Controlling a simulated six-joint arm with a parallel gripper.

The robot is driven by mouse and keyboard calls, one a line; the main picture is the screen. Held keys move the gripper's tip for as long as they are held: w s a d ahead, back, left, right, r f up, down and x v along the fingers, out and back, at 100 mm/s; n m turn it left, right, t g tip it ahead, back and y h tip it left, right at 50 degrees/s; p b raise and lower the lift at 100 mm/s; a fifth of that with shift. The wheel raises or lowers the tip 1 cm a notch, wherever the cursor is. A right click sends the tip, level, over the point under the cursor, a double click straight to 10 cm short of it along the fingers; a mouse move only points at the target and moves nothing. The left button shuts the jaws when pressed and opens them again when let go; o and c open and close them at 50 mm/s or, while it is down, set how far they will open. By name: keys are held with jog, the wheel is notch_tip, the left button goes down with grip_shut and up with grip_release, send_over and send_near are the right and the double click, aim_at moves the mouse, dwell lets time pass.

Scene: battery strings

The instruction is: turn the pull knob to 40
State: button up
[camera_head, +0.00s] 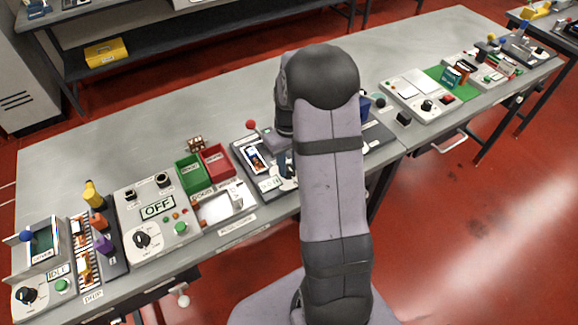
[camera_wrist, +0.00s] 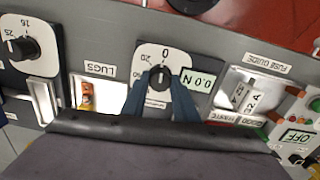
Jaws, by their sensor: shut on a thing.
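The pull knob (camera_wrist: 159,78) is a small black round knob on a white dial plate (camera_wrist: 150,58) in the wrist view. The plate has a 0 at the top and a 20 to its upper left; the other marks are too small to read surely. The knob's pale pointer mark seems to face up toward the 0. My gripper (camera_wrist: 160,88) has its two dark blue fingers on either side of the knob, shut on it. Beside the dial, a display (camera_wrist: 197,80) shows 0.0 N, upside down. In the head view my arm hides this knob.
In the wrist view another dial knob (camera_wrist: 22,47) stands at left, a LUGS bin (camera_wrist: 88,94) left of the plate, and a FUSE GUIDE panel (camera_wrist: 245,92) at right. The head view shows a long grey bench (camera_head: 120,150) crowded with devices along its front edge.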

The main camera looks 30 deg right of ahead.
jog(key=n+p, duration=0.1)
jog(key=n, duration=0.4)
dwell(0.3)
jog(key=n+p, duration=0.1)
jog(key=n, duration=0.3)
jog(key=shift+n, duration=0.9)
jog(key=n+p, duration=0.1)
jog(key=n, duration=0.2)
jog(key=shift+n, duration=1.3)
